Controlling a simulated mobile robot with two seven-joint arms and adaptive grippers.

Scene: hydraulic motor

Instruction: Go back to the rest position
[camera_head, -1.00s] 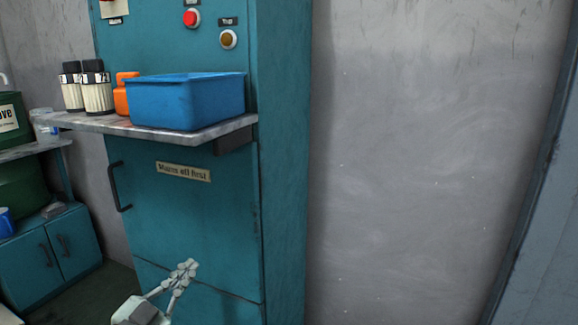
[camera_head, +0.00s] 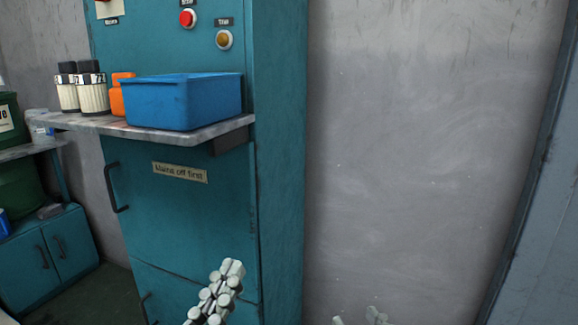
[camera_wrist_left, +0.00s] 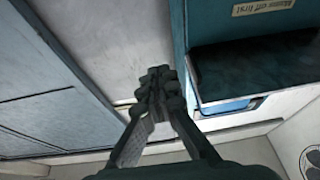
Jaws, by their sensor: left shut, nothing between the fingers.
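My left gripper (camera_head: 225,275) is at the bottom of the head view, in front of the lower part of the teal cabinet (camera_head: 215,230). Its pale jointed fingers are together, with nothing between them. In the left wrist view the fingers (camera_wrist_left: 158,85) meet at their tips, also empty. Pale tips of my right gripper (camera_head: 374,316) show at the bottom edge of the head view, in front of the grey wall. The rest of it is out of frame, so its opening cannot be told.
A shelf (camera_head: 205,133) juts from the cabinet, carrying a blue bin (camera_head: 180,103), an orange bottle (camera_head: 116,100) and two white filters (camera_head: 92,97) with black tops. A low teal cupboard (camera_head: 45,250) stands at the left. The grey wall (camera_head: 420,150) on the right is bare.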

